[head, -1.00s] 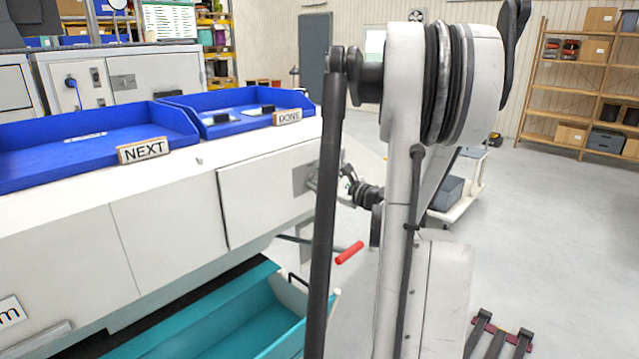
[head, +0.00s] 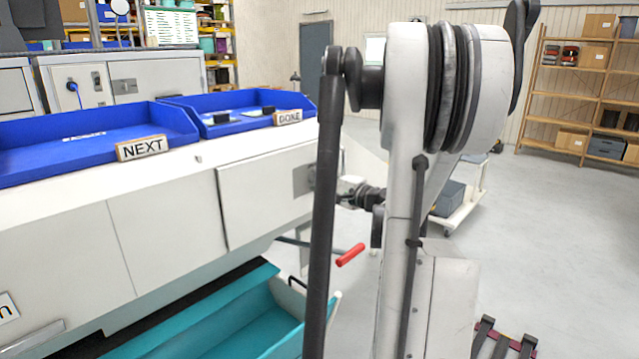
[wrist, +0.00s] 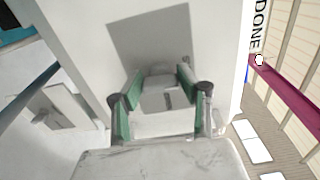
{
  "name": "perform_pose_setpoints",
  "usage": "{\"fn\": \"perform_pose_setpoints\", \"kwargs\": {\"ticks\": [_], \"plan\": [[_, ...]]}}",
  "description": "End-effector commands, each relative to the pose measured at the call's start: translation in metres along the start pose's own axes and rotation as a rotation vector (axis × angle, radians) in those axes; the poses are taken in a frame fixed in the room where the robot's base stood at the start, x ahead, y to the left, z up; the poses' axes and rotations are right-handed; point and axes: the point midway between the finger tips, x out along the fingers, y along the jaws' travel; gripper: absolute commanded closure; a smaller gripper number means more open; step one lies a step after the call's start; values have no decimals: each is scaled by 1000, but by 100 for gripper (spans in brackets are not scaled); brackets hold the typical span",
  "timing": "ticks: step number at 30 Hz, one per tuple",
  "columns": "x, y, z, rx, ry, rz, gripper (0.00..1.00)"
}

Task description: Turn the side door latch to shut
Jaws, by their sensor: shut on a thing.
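In the wrist view the plate (wrist: 150,38) lies ahead of my gripper (wrist: 158,84). The latch (wrist: 162,98) is a light grey block between my green-sided fingers, which are shut on it. In the head view my gripper is mostly hidden behind my dark arm link, so the latch's angle is hard to read there.
Blue trays marked NEXT (head: 142,148) and DONE (head: 288,117) stand on top of the machine. A teal bin (head: 262,325) and a red handle (head: 350,255) are below the door. A trolley (head: 462,205) stands behind my arm. Open floor lies to the right.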

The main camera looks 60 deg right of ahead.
Motion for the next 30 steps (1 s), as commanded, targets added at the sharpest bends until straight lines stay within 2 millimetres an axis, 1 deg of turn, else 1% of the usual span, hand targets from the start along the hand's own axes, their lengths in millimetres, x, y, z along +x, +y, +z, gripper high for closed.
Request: {"fn": "perform_pose_setpoints", "kwargs": {"ticks": [9, 21, 22, 24, 26, 30], "plan": [[0, 0, 0, -71, 0, 0, 92], [0, 0, 0, -76, 0, 0, 92], [0, 0, 0, -75, 0, 0, 63], [0, 0, 0, -75, 0, 0, 53], [0, 0, 0, -75, 0, 0, 46], [0, 0, 0, -75, 0, 0, 46]]}}
